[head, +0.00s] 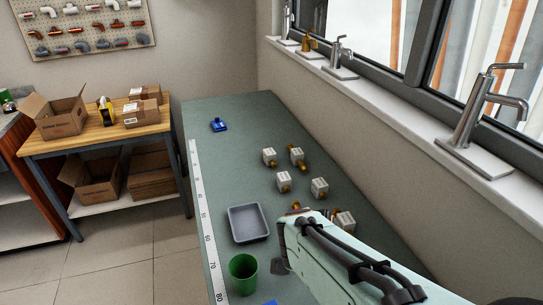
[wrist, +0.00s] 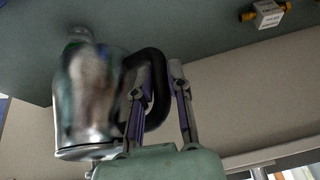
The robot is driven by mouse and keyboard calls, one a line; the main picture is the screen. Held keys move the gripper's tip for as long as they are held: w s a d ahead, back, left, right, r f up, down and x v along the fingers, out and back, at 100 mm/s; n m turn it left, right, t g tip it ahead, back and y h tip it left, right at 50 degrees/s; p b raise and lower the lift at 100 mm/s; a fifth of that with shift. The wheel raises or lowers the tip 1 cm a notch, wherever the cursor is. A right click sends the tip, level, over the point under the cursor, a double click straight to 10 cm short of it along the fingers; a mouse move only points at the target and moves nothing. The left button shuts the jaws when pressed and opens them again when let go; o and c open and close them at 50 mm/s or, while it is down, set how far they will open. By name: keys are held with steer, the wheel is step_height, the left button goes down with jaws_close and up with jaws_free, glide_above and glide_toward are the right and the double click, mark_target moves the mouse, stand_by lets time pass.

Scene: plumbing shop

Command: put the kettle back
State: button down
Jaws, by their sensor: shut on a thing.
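The kettle (wrist: 88,100) is a shiny metal body with a black handle (wrist: 158,62), in the left half of the wrist view. My gripper (wrist: 160,82) is shut on the handle, with one finger on each side of it. The kettle's narrow end points to the top of the picture and its wide end to the bottom. I cannot tell whether it touches the bench. In the head view my arm covers the lower right, and the kettle does not show there.
On the green bench (head: 240,120) stand a grey tray (head: 248,223), a green cup (head: 243,268), a small blue object (head: 219,125) and several white blocks with brass fittings (head: 319,188). A wall and sill with taps (head: 470,120) bound the right. The bench's far part is mostly clear.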

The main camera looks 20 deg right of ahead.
steer(key=shift+w+f, duration=0.1)
steer(key=shift+f, duration=1.85)
steer(key=shift+w+d+f, duration=1.15)
steer(key=shift+w+f, duration=0.85)
steer(key=shift+f, duration=0.2)
steer(key=shift+w+d+f, duration=1.15)
steer(key=shift+w+f, duration=0.9)
steer(key=shift+f, duration=0.1)
steer(key=shift+w+d+f, duration=1.15)
steer(key=shift+w+f, duration=0.85)
steer(key=shift+f, duration=0.2)
steer(key=c, duration=1.1)
jaws_free()
steer(key=shift+f, duration=0.1)
steer(key=shift+o, duration=0.2)
